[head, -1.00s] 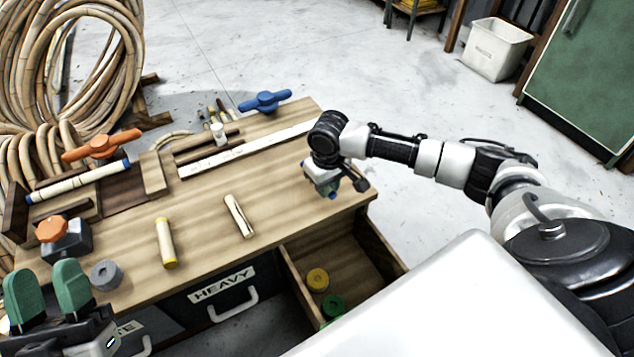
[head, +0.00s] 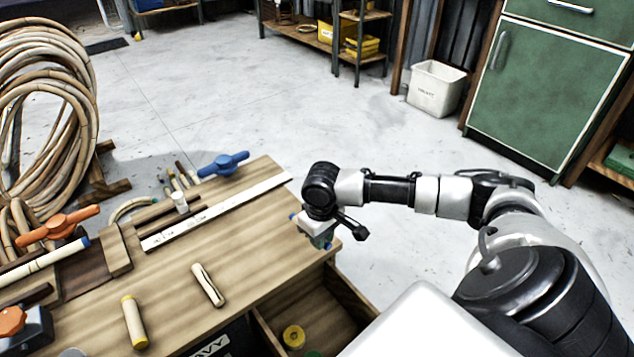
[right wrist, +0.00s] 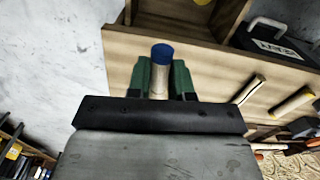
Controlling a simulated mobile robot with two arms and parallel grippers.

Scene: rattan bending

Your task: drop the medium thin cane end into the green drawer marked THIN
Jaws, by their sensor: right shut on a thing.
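Bench top shows around the piece in that view. The drawer also shows at the top of the right wrist view (right wrist: 190,27). A yellow-ended piece (head: 293,337) lies inside it, with something green at the bottom edge. No THIN mark is visible. My left gripper is out of view.
On the bench top (head: 235,270) lie a yellow-ended cane piece (head: 134,322), a split cane piece (head: 208,285), a long pale strip (head: 215,212) and a blue-handled tool (head: 223,164). A drawer marked HEAVY (right wrist: 275,45) adjoins the open one. A green cabinet (head: 545,95) stands far right.

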